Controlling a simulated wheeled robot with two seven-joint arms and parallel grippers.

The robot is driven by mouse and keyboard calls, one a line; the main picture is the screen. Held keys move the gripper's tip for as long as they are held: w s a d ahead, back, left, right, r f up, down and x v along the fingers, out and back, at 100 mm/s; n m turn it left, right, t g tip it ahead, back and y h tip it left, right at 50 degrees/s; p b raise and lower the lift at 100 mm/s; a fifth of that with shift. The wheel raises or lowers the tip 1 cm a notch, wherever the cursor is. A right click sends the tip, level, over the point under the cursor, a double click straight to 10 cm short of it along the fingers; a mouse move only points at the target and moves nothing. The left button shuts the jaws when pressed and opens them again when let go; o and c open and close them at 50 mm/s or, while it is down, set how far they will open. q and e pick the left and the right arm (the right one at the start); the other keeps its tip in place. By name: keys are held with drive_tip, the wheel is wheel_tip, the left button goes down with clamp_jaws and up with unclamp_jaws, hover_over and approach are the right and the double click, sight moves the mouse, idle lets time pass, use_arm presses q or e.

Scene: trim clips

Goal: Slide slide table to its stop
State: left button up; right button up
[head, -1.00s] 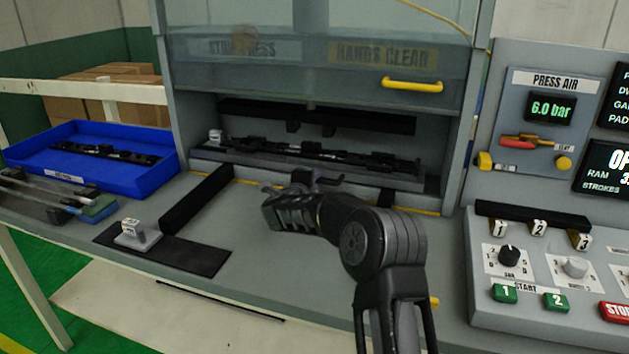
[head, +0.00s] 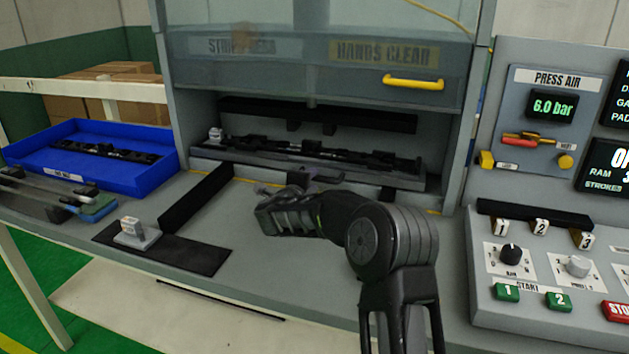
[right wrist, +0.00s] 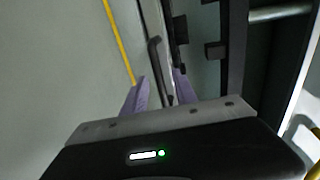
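The slide table (head: 225,157) is a dark grey slab inside the press opening, with a long black trim part (head: 330,153) lying on it. A dark bar handle (head: 322,179) sticks out of its front edge; it also shows in the right wrist view (right wrist: 155,60). My right gripper (head: 266,190) is just in front of the table, to the left of the handle in the head view. In the right wrist view its two pale fingers (right wrist: 160,88) are apart, with the handle's end seen between or just beyond them; contact cannot be told. My left gripper is not in view.
A raised clear guard with a yellow handle (head: 413,83) hangs above the opening. A blue tray (head: 150,182) stands at left. A grey block (head: 137,235) sits on a black mat (head: 196,256). A control panel (head: 490,262) stands at right. The bench front is partly clear.

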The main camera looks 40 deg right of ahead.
drive_tip(key=shift+v, duration=2.15)
